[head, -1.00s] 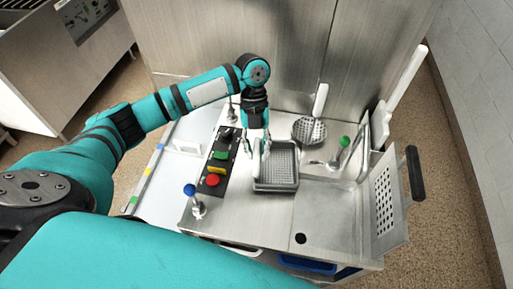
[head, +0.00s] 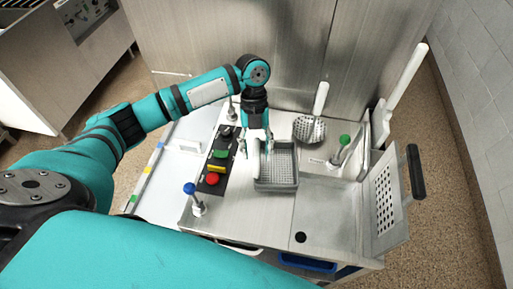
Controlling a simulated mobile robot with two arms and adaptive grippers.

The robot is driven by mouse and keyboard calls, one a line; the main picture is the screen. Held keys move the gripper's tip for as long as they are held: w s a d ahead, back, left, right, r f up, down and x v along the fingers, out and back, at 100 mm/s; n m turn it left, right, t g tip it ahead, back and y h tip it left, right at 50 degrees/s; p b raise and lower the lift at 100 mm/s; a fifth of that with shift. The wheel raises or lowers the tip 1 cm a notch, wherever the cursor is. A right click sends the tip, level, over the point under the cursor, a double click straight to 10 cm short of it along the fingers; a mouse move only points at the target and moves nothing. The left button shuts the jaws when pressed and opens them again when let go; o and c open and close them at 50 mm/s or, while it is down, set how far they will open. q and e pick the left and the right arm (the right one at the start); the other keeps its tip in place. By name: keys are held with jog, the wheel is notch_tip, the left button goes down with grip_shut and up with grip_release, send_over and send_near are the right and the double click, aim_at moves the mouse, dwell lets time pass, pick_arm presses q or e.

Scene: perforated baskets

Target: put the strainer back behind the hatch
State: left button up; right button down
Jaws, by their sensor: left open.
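A grey perforated basket (head: 276,186), which looks like the strainer, sits upright on the steel counter. My left gripper (head: 258,150) points down at the basket's left rim with its fingers apart. A pale upright piece shows by the fingers; I cannot tell whether it belongs to the basket or whether they touch it. A perforated panel (head: 386,203) with a black handle (head: 415,172) stands at the counter's right end and may be the hatch. What lies behind it is hidden. My right gripper is out of view.
A white-handled skimmer (head: 309,129) is behind the basket. A green-knobbed lever (head: 344,141) stands at right, a blue-knobbed one (head: 190,189) at left. A button panel (head: 215,170) is left of the basket. A shallow sink area (head: 328,212) at right front is clear.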

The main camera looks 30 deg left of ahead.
pick_arm(q)
jog(key=shift+r, duration=0.1)
jog(key=v, duration=1.1)
jog(key=shift+w+r, duration=0.15)
jog(key=shift+r, duration=0.25)
jog(key=shift+f, duration=0.1)
